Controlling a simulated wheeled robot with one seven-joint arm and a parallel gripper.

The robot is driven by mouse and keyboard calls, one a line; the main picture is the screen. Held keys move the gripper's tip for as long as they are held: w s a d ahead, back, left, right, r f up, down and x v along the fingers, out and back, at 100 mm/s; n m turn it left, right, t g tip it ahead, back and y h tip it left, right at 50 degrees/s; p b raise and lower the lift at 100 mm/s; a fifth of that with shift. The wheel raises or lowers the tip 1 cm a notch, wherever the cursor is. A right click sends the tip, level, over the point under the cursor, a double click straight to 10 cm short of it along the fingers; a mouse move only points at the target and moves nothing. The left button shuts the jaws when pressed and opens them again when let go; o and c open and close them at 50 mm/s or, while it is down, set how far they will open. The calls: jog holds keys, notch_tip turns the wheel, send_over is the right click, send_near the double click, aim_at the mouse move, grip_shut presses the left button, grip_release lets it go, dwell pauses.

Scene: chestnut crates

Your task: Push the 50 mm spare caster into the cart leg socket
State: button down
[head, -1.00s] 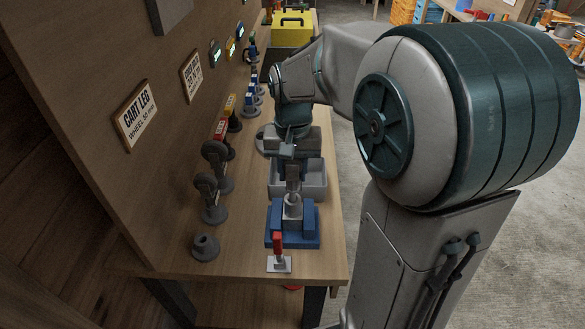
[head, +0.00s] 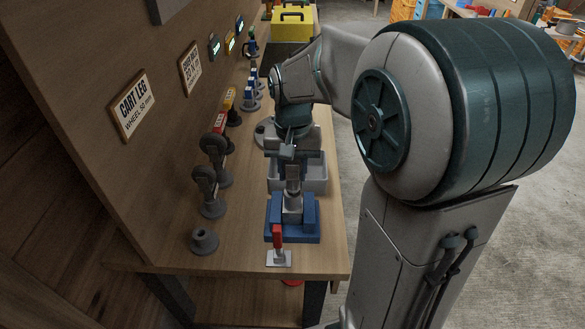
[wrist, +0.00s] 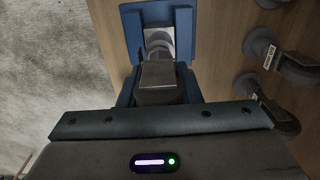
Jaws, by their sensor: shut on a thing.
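My gripper (head: 292,174) points down over the blue fixture (head: 306,236) near the front end of the bench. It is shut on the spare caster, which the fingers mostly hide. Just under the fingers a pale grey upright tube (head: 292,202), seemingly the cart leg socket, stands in the fixture. In the wrist view the blue fixture (wrist: 129,28) lies beyond a grey finger block (wrist: 160,78). I cannot tell how far the caster sits in the socket.
Several casters stand on round grey bases at left, the nearest caster (head: 206,184) beside an empty base (head: 204,241). A red-handled toggle clamp (head: 277,240) is in front of the fixture. A grey bin (head: 315,172) stands behind.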

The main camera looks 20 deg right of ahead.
jog(key=shift+f+b, duration=0.3)
jog(key=shift+f, duration=0.15)
jog(key=c, duration=1)
grip_release()
jog(key=shift+o, duration=0.2)
notch_tip(320, 180, up, 14)
jog(key=shift+f, duration=0.1)
